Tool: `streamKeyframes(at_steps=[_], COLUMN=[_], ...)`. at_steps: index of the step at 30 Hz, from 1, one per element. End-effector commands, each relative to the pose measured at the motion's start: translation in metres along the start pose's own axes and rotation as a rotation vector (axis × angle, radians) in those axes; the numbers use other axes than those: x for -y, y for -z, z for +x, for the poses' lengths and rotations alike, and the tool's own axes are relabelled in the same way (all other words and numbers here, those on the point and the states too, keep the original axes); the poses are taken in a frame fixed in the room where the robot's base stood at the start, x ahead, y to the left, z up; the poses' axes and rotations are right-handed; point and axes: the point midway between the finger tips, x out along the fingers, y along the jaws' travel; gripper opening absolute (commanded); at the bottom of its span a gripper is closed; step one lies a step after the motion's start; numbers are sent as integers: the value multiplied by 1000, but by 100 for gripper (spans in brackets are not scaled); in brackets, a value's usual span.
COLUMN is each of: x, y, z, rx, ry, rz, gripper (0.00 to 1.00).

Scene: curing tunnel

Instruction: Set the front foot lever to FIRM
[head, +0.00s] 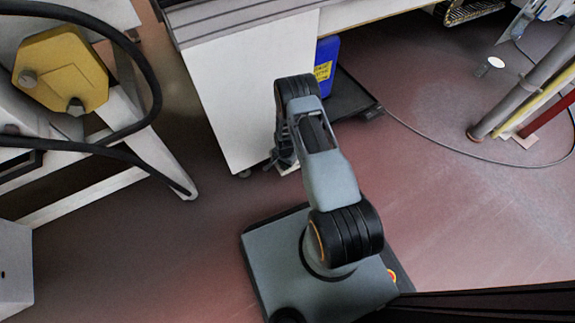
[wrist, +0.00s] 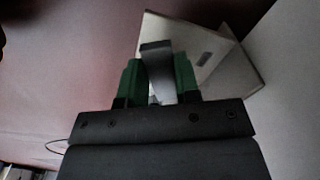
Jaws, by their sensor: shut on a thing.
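In the wrist view my gripper (wrist: 158,82) has its two green fingers on either side of a grey lever (wrist: 158,55), shut on it. The lever's end sticks up a little past the fingertips. Behind it is a pale plate or bracket (wrist: 212,50) with a small slot, beside a white panel. I cannot read any FIRM marking. In the head view my arm reaches down beside the white cabinet (head: 245,95); the gripper is mostly hidden behind my arm, and the lever cannot be made out there.
A blue container (head: 326,60) with a yellow label stands on a dark tray (head: 352,108) right of the arm. A cable (head: 450,150) runs across the floor. A yellow housing (head: 60,68) with black hoses is at left. Pipes (head: 525,92) stand at right. The right floor is mostly clear.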

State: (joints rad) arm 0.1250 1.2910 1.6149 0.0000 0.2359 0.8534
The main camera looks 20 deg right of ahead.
Motion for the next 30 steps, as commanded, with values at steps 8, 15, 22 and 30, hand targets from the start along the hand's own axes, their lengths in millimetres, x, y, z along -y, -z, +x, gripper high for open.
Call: streamKeyframes(at_steps=[8, 15, 22, 30], x=[11, 17, 20, 21], y=[1, 3, 5, 6], z=[1, 1, 0, 0], rx=[0, 0, 0, 0], ry=[1, 1, 0, 0], rz=[232, 380, 462, 495], gripper=[6, 6, 6, 6])
